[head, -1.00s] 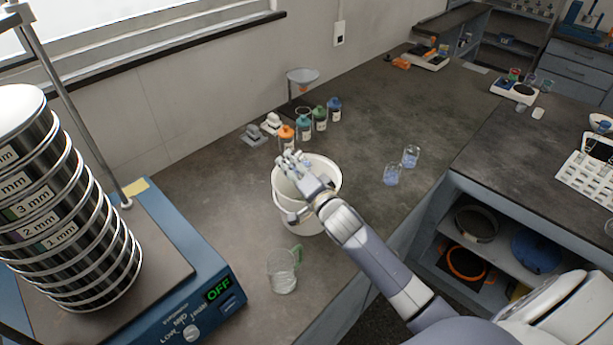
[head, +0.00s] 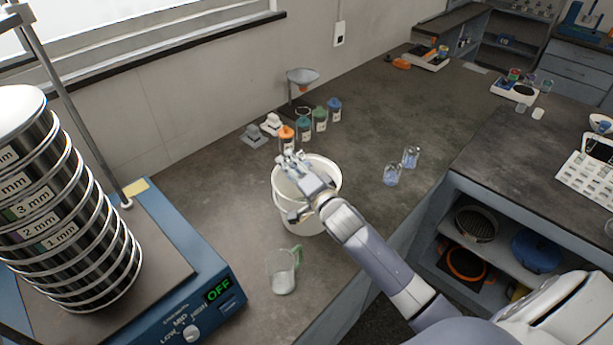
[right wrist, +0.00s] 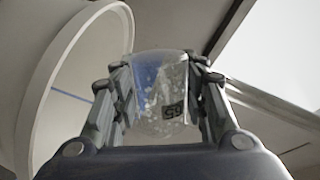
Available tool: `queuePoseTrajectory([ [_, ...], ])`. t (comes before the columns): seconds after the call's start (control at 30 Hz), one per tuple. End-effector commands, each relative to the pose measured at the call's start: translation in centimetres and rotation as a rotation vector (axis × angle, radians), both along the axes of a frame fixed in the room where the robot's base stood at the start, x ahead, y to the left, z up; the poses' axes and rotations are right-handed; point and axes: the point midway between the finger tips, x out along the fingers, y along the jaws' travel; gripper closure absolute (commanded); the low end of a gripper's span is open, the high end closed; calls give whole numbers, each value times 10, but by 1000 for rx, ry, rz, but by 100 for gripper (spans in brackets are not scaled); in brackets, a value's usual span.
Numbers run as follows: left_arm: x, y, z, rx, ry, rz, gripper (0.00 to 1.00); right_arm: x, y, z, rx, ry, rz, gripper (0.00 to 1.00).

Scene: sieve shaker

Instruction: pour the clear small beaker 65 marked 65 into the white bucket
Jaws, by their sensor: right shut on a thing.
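The white bucket (head: 284,192) stands on the grey bench in the head view. Its round rim (right wrist: 50,90) also shows at the left in the right wrist view. My right gripper (head: 292,160) is over the bucket's mouth. In the right wrist view my right gripper (right wrist: 160,90) is shut on the clear small beaker 65 (right wrist: 160,75), between its two fingers. The dark 65 mark on the beaker appears upside down there. In the head view the gripper hides most of the beaker. I cannot tell how much is left in it. My left gripper is not in view.
A clear beaker with a green handle (head: 283,272) stands in front of the bucket. Two small beakers (head: 392,175) stand to the right. Several capped bottles (head: 304,128) stand behind.

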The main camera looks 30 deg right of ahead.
Motion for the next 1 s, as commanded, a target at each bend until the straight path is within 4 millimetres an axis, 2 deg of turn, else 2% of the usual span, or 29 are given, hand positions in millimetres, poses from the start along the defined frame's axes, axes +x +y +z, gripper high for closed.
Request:
queuePoseTrajectory([
  [1.0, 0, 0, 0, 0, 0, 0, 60, 0, 0, 4, 62, 2, -1, 86],
])
